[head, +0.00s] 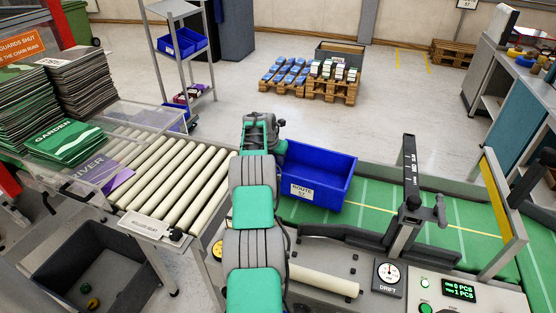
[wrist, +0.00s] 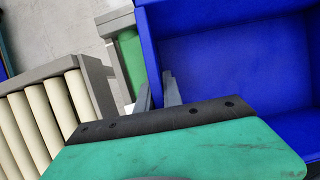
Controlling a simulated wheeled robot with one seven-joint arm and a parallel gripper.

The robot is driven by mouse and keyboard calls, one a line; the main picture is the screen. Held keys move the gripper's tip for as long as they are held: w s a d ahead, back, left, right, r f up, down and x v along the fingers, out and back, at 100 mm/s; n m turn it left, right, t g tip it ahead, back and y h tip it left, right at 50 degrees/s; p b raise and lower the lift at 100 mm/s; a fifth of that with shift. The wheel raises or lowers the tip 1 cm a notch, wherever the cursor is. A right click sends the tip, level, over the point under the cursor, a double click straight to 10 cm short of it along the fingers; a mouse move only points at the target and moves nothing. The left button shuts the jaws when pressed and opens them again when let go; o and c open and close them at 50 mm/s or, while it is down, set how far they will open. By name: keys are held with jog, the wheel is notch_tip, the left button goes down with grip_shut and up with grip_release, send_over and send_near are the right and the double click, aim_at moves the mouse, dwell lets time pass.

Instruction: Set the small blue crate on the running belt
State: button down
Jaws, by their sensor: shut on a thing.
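The small blue crate (head: 325,172), with a white ROUTE 57 label, is upright over the near left end of the green belt (head: 385,213) in the head view. I cannot tell whether its bottom touches the belt. In the wrist view the crate (wrist: 235,65) fills the right side and looks empty where I see inside. My gripper (wrist: 158,92) is shut on the crate's left wall, one finger outside and one inside. In the head view my arm hides the fingertips.
A roller table (head: 170,175) stands left of the belt. A measuring post (head: 410,185) and a yellow-edged frame (head: 503,195) rise at the belt's right. A control panel (head: 455,292) is in front. A dark bin (head: 95,265) stands at lower left. The belt between crate and post is clear.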

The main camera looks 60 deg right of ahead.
jog(key=shift+r, duration=0.1)
jog(key=c, duration=1.4)
grip_release()
